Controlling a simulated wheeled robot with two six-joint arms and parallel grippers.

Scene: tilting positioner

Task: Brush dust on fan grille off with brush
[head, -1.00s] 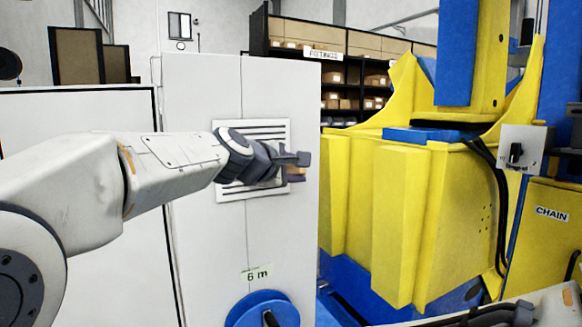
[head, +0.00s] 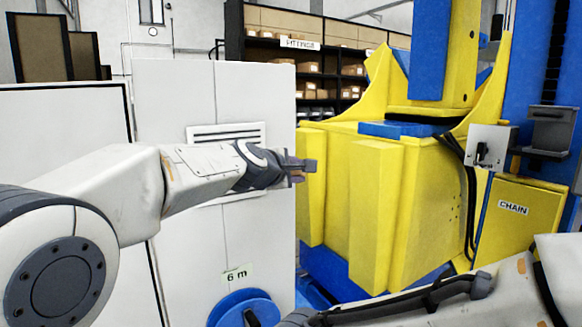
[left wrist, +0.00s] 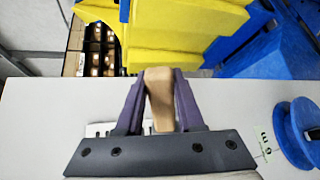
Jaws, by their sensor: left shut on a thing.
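The fan grille (head: 226,133) is a white slotted panel on the tall pale cabinet, partly hidden behind my left arm in the head view. A piece of it shows in the left wrist view (left wrist: 98,129), behind the gripper. My left gripper (head: 308,167) is to the right of the grille, around the cabinet's right edge in the picture. It is shut on the brush, whose tan wooden handle (left wrist: 160,98) sits between the two fingers in the left wrist view. The bristles are not clearly visible. I cannot make out dust. My right arm enters at lower right; its gripper is out of frame.
The yellow and blue positioner (head: 385,200) stands right of the cabinet. A blue reel (head: 243,308) is low on the cabinet front, under a "6 m" label (head: 238,275). Shelves with boxes (head: 300,70) stand behind. A grey control box (head: 490,147) is at right.

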